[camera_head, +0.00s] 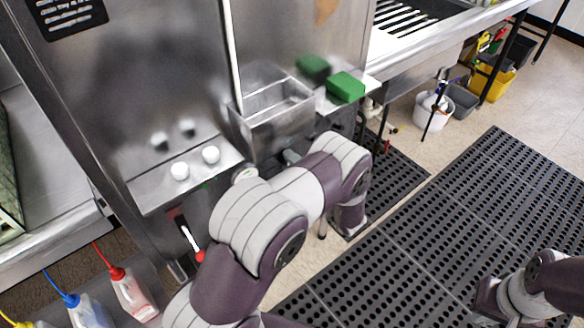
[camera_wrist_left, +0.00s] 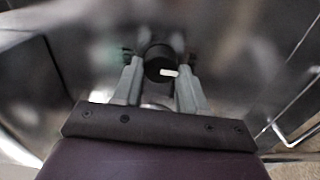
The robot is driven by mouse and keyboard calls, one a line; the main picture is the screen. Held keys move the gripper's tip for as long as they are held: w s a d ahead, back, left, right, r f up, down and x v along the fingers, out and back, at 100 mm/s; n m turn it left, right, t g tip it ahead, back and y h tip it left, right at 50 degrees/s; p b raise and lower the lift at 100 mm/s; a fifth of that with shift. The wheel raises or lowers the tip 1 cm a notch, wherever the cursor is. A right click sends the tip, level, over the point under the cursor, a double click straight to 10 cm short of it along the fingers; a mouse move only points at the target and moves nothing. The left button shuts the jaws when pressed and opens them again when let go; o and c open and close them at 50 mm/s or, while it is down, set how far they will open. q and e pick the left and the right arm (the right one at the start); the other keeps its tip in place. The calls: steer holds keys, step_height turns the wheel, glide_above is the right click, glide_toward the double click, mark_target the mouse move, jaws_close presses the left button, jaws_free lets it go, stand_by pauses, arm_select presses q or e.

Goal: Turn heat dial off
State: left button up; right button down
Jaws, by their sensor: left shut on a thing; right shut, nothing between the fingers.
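The heat dial (camera_wrist_left: 158,62) is a round black knob with a short white mark, seen in the left wrist view. The mark lies about level and points to the right in that view. My left gripper (camera_wrist_left: 161,76) has its two grey fingers on either side of the dial and is shut on it. In the head view my left arm reaches down in front of the steel machine, and its gripper and the dial do not show there. My right arm shows at the lower right, but its fingers are out of sight.
The steel machine (camera_head: 150,100) has a ledge with two white knobs (camera_head: 180,171) and an open steel box (camera_head: 262,130). A green block (camera_head: 345,86) sits to the right. Bottles (camera_head: 132,295) stand at lower left. Black mats (camera_head: 400,235) cover the open floor.

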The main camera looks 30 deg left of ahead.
arm_select(q)
steer(key=shift+n, duration=0.5)
steer(key=o, duration=1)
steer(key=shift+d, duration=0.1)
steer(key=v, duration=1.2)
steer(key=shift+s+d+b, duration=0.1)
steer(key=shift+d+b, duration=0.1)
steer(key=shift+b, duration=0.2)
